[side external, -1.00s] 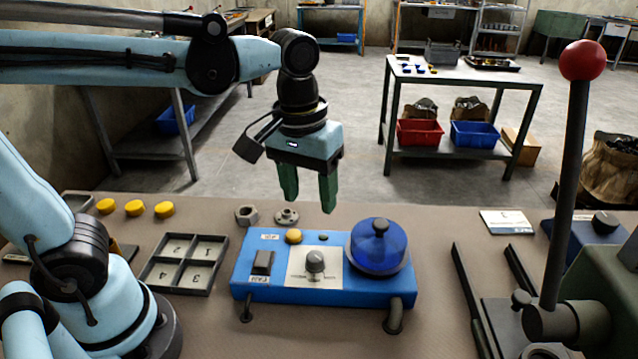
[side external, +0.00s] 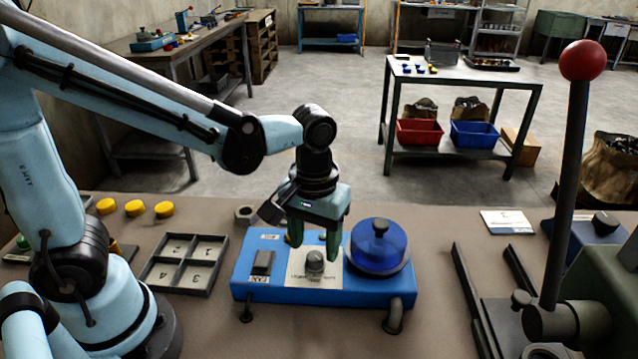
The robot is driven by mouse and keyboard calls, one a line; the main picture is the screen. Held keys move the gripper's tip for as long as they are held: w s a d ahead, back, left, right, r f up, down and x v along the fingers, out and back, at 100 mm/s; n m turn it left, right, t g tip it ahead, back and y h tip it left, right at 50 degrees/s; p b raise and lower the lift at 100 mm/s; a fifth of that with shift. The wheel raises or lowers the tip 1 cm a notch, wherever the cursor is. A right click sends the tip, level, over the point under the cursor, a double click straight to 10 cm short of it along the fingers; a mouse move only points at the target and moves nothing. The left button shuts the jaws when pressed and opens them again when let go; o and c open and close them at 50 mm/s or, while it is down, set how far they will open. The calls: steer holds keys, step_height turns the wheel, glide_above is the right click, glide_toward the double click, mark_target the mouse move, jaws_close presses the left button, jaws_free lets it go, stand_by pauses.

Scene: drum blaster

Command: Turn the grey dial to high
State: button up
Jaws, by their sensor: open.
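The grey dial (side external: 315,262) sits on a pale label plate (side external: 313,277) in the middle of the blue machine (side external: 270,291). Its pointer direction is too small to read. My gripper (side external: 315,238) is open, with its green fingers pointing down just behind and above the dial in the picture. I cannot tell whether the fingers touch anything.
A numbered tray (side external: 184,262) lies further left. A tall lever with a red knob (side external: 582,60) stands at right.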

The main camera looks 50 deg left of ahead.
mark_target(315, 260)
steer(key=shift+f, duration=1.2)
steer(key=shift+c, duration=0.5)
steer(key=c, duration=1)
